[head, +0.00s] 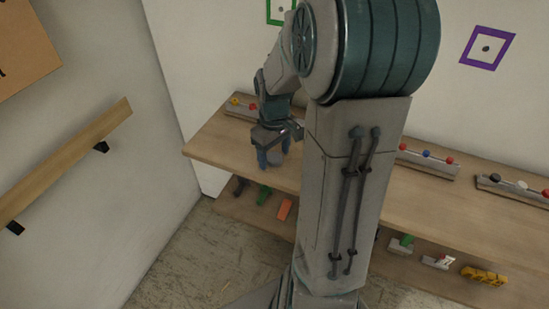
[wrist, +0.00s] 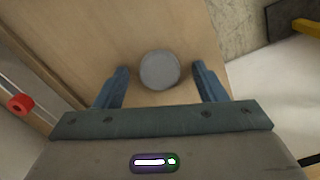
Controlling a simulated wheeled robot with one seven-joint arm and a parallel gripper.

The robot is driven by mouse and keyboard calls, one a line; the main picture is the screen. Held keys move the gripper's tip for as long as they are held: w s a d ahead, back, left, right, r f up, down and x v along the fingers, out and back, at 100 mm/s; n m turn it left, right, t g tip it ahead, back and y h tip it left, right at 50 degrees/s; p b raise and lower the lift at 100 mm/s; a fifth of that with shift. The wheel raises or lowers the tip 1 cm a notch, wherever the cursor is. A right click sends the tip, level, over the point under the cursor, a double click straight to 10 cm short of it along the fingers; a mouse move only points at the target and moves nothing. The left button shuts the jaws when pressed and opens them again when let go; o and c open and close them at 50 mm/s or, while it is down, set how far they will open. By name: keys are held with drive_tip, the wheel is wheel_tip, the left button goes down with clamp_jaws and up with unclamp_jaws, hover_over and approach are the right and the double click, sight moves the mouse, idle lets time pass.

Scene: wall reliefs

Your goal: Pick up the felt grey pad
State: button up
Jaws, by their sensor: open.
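The felt grey pad (wrist: 160,70) is a round grey disc lying on the wooden upper shelf, seen in the wrist view just beyond my fingertips and centred between them. My gripper (wrist: 161,78) is open, with one blue finger on each side of the pad and a gap on both sides. In the head view my gripper (head: 274,158) is over the left part of the upper shelf (head: 225,145). A small grey patch shows by the fingers there, but the pad is hard to make out.
Rails with coloured knobs (head: 428,160) stand along the back of the shelf. The lower shelf holds a green item (head: 264,194), an orange block (head: 285,209) and a yellow item (head: 484,275). A wooden handrail (head: 65,160) is on the left wall.

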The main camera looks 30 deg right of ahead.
drive_tip(key=c, duration=1.1)
